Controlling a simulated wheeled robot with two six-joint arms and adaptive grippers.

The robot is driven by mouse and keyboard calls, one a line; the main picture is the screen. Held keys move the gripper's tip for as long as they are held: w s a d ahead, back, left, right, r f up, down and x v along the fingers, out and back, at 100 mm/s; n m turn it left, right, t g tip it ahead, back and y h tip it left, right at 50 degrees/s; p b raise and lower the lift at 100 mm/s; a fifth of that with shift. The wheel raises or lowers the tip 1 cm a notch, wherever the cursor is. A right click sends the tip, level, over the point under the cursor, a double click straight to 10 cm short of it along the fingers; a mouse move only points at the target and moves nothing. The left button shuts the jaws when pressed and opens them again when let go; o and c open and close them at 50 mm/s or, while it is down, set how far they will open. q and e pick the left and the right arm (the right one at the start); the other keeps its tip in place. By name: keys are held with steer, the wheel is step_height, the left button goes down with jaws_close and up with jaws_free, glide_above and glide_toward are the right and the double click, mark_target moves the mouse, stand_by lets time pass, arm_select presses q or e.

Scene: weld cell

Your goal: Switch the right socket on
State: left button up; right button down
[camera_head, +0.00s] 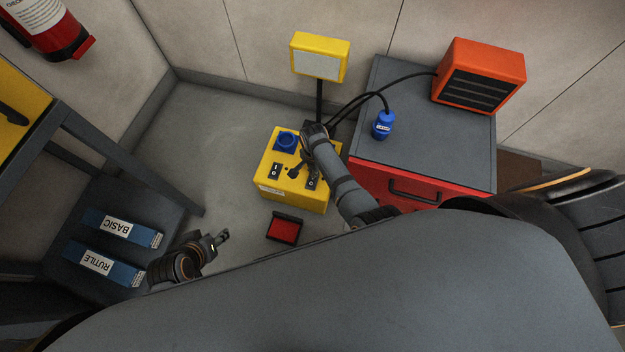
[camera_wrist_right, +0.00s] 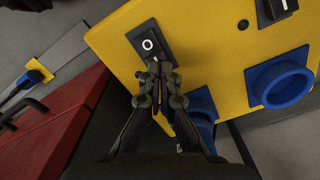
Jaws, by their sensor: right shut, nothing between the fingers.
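The yellow socket box (camera_head: 290,198) stands on the floor beside the cabinet; it also shows in the right wrist view (camera_wrist_right: 200,45). Its right switch (camera_head: 312,184) is black, with the O end visible in the wrist view (camera_wrist_right: 148,40). My right gripper (camera_wrist_right: 158,70) is shut and empty, its tips at the switch's other end, hiding that end. I cannot tell whether they touch or which way the rocker tilts. The right blue socket (camera_wrist_right: 203,103) is partly behind the gripper. The left switch (camera_head: 275,171) and left blue socket (camera_head: 286,140) are clear. My left gripper (camera_head: 220,239) is away, low left; its opening is unclear.
A grey-topped red cabinet (camera_head: 420,155) stands right of the box, with a blue plug (camera_head: 383,125) and an orange heater-like unit (camera_head: 480,78) on top. Black cables run behind my right arm. A red-black pedal-like object (camera_head: 284,229) lies in front.

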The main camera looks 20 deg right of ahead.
steer(key=shift+f, duration=0.4)
step_height(320, 180, up, 7)
steer(key=p, duration=0.7)
steer(key=shift+r+p, duration=0.1)
steer(key=shift+p, duration=0.2)
stand_by(0.4)
